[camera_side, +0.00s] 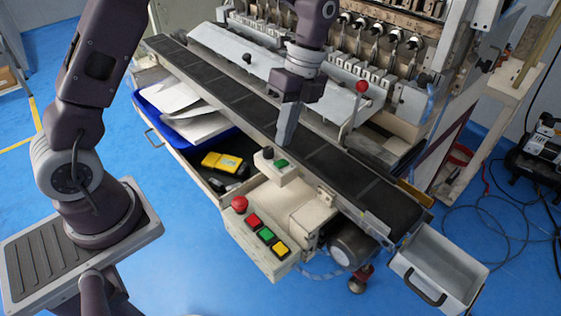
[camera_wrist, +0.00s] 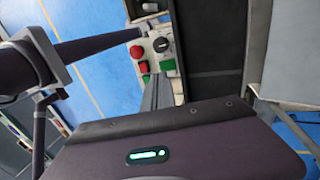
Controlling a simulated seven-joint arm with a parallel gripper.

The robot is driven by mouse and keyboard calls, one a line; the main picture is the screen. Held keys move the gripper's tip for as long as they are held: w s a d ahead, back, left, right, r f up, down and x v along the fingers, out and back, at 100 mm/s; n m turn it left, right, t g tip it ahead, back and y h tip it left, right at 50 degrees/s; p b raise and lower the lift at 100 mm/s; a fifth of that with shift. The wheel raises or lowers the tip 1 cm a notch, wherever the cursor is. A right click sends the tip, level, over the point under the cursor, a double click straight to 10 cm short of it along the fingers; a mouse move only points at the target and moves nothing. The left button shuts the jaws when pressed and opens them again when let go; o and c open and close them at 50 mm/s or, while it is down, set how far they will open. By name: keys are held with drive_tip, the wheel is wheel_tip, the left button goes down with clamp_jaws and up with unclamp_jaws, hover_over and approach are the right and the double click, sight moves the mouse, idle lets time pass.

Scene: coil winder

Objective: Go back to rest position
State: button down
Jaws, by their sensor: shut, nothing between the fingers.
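My gripper (camera_side: 286,138) points down beside the near edge of the coil winder's black conveyor belt (camera_side: 330,160), just above and behind the small control box (camera_side: 276,167) with a black knob and a green button. Its fingers are together with nothing between them. In the wrist view the shut fingers (camera_wrist: 157,92) show at the middle, close to the control box (camera_wrist: 160,47). I cannot tell whether the fingertips touch anything.
A front panel carries a red mushroom button (camera_side: 239,203) and red, green and yellow buttons. An open drawer (camera_side: 172,148) holds a blue tray (camera_side: 150,104) with papers and a yellow tool (camera_side: 222,162). A red-knobbed lever (camera_side: 361,87) stands behind the belt. A white bin (camera_side: 440,270) hangs at its right end.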

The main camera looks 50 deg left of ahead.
drive_tip(key=shift+r, duration=1)
drive_tip(key=s+a+r+n+t, duration=0.2)
drive_tip(key=s+r+n+t, duration=0.3)
drive_tip(key=s+r+n, duration=0.5)
drive_tip(key=s+r+n+t, duration=0.1)
drive_tip(key=s+n+t, duration=0.3)
drive_tip(key=s+n, duration=0.4)
drive_tip(key=s, duration=0.2)
drive_tip(key=shift+s+a+r, duration=0.2)
drive_tip(key=shift+s+r, duration=0.1)
drive_tip(key=shift+s, duration=0.1)
